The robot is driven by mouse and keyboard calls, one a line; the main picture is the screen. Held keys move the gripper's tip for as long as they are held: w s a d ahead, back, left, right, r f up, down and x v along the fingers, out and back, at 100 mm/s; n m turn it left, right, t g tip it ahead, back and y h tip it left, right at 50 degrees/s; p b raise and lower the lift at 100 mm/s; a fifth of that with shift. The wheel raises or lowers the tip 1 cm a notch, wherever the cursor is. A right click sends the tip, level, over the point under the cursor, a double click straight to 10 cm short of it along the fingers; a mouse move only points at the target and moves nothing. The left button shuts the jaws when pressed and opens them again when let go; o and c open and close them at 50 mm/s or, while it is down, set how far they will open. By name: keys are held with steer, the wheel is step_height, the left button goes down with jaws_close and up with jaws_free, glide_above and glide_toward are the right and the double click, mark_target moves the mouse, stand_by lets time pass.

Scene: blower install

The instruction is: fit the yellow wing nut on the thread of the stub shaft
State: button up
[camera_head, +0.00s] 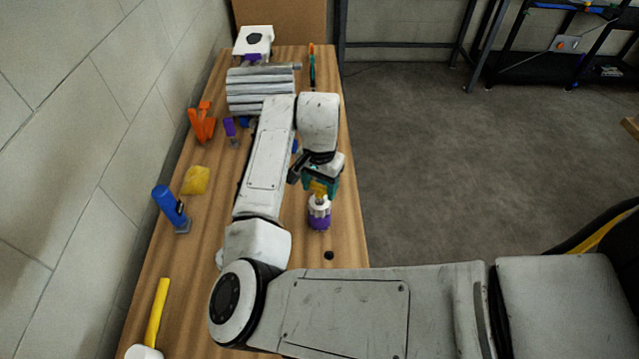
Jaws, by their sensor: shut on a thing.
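My gripper (319,184) points down over the right part of the wooden bench. It is shut on the yellow wing nut (319,190), which is partly covered by the fingers. Right below is a small upright part with a white top and purple base (319,216), which looks like the stub shaft's mount. The wing nut is at or just above its white top. The thread itself is hidden, and I cannot tell whether the nut touches it.
The wooden bench (345,240) runs along the wall. On its left are an orange tool (202,122), a yellow sponge (196,180), a blue tool (170,207) and a yellow-handled hammer (157,315). A ribbed grey cylinder (258,92) lies further back. A dark hole (328,255) shows near the right edge.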

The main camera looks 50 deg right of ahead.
steer(key=shift+f+b, duration=0.65)
steer(key=shift+f, duration=0.45)
stand_by(0.3)
steer(key=o, duration=1.1)
step_height(320, 180, up, 11)
steer(key=shift+f+b, duration=0.1)
steer(key=shift+b, duration=0.6)
